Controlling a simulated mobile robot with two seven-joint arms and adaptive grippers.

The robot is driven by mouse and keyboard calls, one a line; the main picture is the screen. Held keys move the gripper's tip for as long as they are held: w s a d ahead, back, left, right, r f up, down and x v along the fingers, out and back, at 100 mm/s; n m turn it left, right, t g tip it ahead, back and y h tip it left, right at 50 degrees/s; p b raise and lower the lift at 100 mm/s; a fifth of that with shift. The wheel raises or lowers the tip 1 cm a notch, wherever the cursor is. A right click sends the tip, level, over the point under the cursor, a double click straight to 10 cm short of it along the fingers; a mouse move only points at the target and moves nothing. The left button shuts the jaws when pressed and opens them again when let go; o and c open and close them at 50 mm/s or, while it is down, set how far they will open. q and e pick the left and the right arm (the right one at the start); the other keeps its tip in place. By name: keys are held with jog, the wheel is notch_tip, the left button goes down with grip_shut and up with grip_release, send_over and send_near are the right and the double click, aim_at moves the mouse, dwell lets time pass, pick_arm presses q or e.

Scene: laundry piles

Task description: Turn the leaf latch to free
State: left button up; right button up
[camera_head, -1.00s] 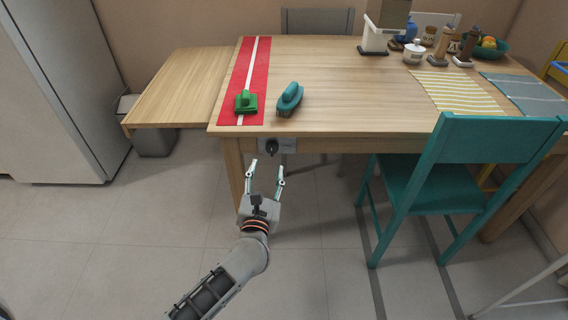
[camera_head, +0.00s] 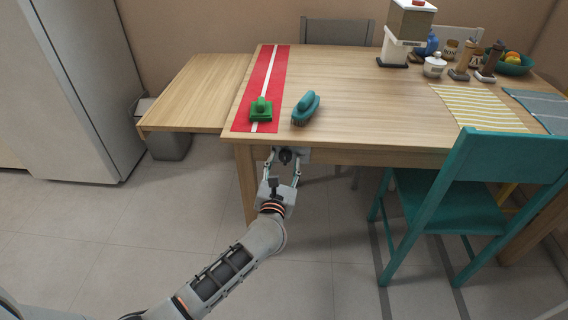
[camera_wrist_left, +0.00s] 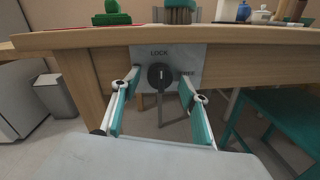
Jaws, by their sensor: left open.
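The leaf latch is a dark round knob (camera_wrist_left: 160,76) on a grey plate (camera_wrist_left: 185,56) fixed to the table's front edge. The plate reads LOCK above the knob and what looks like FREE, partly covered by a finger, to the right. The light mark on the knob points up toward LOCK. In the head view the knob (camera_head: 286,156) sits under the table's left front corner. My left gripper (camera_head: 283,160) is open, its fingers on either side of the knob. In the left wrist view the open fingers (camera_wrist_left: 158,84) straddle it; contact cannot be told.
The table leaf (camera_head: 195,95) stands out level at the left. A red runner (camera_head: 263,80) bears a green handled object (camera_head: 261,110); a teal brush (camera_head: 306,108) lies beside it. A teal chair (camera_head: 450,195) stands at the right and a bin (camera_head: 168,145) under the leaf.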

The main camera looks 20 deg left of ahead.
pick_arm(q)
jog(key=c, duration=1.1)
pick_arm(e)
jog(key=shift+f, duration=0.15)
